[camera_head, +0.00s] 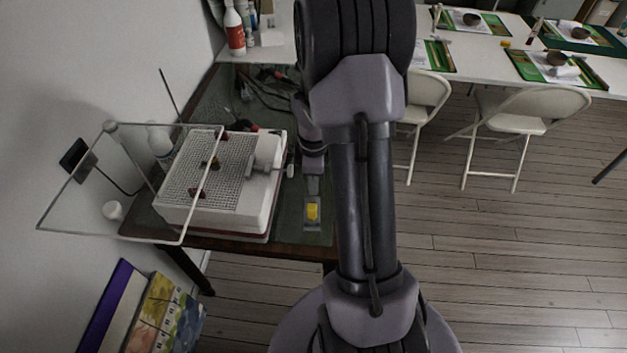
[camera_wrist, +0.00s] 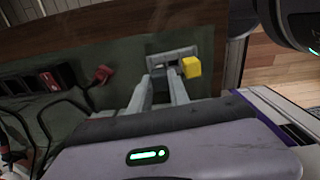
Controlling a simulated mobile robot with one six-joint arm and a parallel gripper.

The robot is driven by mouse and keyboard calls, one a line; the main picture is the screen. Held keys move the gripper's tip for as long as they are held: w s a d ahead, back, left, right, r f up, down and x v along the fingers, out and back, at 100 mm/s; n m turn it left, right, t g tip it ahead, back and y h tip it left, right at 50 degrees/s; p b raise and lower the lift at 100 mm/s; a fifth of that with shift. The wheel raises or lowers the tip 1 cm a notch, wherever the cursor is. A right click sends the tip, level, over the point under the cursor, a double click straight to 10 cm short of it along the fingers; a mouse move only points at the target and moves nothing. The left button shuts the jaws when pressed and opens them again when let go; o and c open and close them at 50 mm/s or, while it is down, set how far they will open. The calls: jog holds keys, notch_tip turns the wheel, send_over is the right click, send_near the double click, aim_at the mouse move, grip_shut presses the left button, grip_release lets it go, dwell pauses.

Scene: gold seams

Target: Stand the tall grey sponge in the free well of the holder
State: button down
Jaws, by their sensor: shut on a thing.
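My gripper (camera_wrist: 160,76) is shut on the grey sponge (camera_wrist: 160,90), which shows as a dark grey piece between the two pale fingers in the wrist view. Much of the sponge is hidden by the fingers and the gripper body. The pale grey holder (camera_wrist: 165,52) is on the green mat just beyond the fingertips. A yellow block (camera_wrist: 191,67) stands at its right side, seeming to fill one well. The fingers overlap the holder's left part; I cannot tell whether the sponge is inside the well. In the head view, my gripper (camera_head: 312,186) is close to the yellow block and the holder (camera_head: 313,226).
A white machine with a gridded top (camera_head: 215,180) and a raised clear lid stands left of the holder. Black cables and a red connector (camera_wrist: 102,73) lie on the mat. The table's wooden edge (camera_wrist: 90,30) runs close behind the holder.

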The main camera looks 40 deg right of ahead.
jog(key=shift+f+b, duration=0.75)
jog(key=shift+f, duration=0.35)
dwell(0.4)
jog(key=c, duration=1.1)
grip_release()
jog(key=shift+c, duration=0.2)
jog(key=shift+r, duration=0.15)
notch_tip(320, 180, up, 7)
jog(key=p, duration=0.6)
